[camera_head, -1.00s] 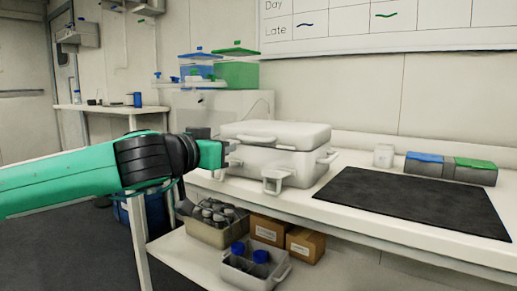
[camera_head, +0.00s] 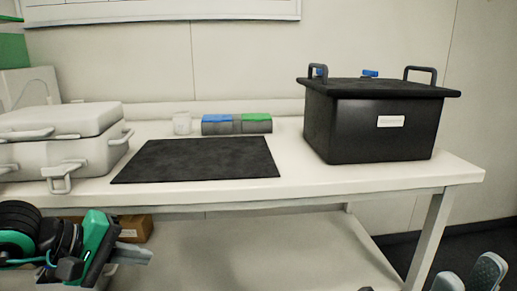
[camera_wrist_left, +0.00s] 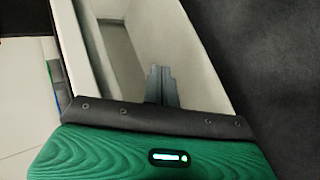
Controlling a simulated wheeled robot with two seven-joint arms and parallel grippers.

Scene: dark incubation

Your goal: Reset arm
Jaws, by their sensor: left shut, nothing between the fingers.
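My left gripper (camera_head: 138,254) is at the lower left of the head view, below the front edge of the bench and pointing right. It is shut with nothing between its fingers, whose narrow grey tips also show together in the left wrist view (camera_wrist_left: 160,84). Two grey rounded, dotted shapes (camera_head: 470,274) stand at the lower right edge of the head view. They may be my right gripper's fingers, but they are cut off by the frame and I cannot tell their state.
The white bench (camera_head: 320,187) holds a white lidded case (camera_head: 60,150), a black mat (camera_head: 200,160), a white jar (camera_head: 182,123), a rack with blue and green tops (camera_head: 237,125) and a black lidded box (camera_head: 370,130). A brown carton (camera_head: 136,228) is below. The mat is bare.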

